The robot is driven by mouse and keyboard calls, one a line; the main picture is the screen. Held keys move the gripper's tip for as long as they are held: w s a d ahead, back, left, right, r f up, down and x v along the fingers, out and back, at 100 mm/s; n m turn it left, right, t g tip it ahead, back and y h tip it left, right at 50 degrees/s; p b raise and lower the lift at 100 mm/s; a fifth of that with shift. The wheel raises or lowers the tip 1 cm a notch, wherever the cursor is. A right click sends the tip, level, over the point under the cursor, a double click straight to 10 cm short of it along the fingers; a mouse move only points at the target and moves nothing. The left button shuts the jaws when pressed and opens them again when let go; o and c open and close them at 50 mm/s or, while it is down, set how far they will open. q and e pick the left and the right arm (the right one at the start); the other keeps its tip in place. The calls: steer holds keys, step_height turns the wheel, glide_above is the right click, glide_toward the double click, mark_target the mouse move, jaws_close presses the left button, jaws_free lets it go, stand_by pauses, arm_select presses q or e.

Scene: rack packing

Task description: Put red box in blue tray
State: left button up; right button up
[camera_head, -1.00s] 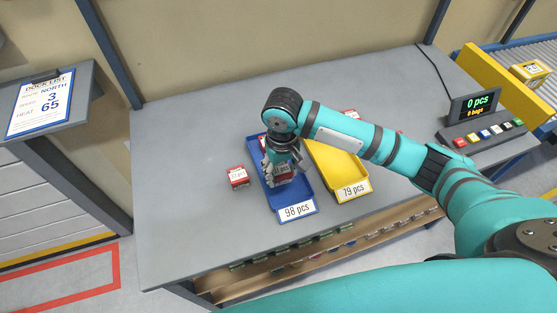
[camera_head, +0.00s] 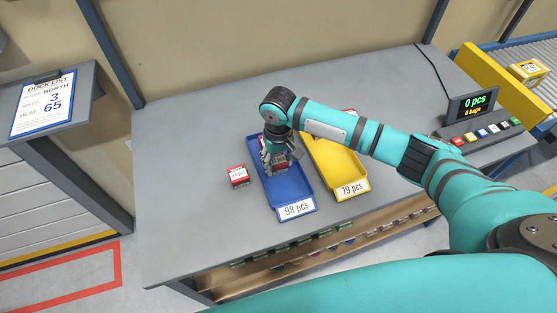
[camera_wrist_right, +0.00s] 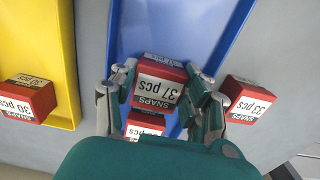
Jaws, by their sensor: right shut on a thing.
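My right gripper (camera_head: 274,161) is shut on a red box (camera_head: 280,167) over the blue tray (camera_head: 288,194). In the right wrist view, that held box (camera_wrist_right: 160,82) is labelled SNAPS 37 pcs and sits between the two fingers of the gripper (camera_wrist_right: 160,95). Whether it touches the tray floor I cannot tell. Another red box (camera_wrist_right: 146,122) shows partly behind it, within the blue tray (camera_wrist_right: 190,30). A red box labelled 33 pcs (camera_head: 238,176) stands on the table left of the tray. My left gripper is out of view.
A yellow tray (camera_head: 345,172) labelled 79 pcs stands right of the blue one, labelled 98 pcs. A red box labelled 30 pcs (camera_wrist_right: 28,98) shows by the yellow tray in the wrist view. A counter display (camera_head: 476,106) stands at the right. The table's left side is clear.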

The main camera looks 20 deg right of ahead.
mark_target(278, 162)
steer(key=o, duration=1.2)
step_height(278, 162, up, 12)
steer(key=shift+r+b, duration=0.1)
steer(key=shift+b, duration=0.25)
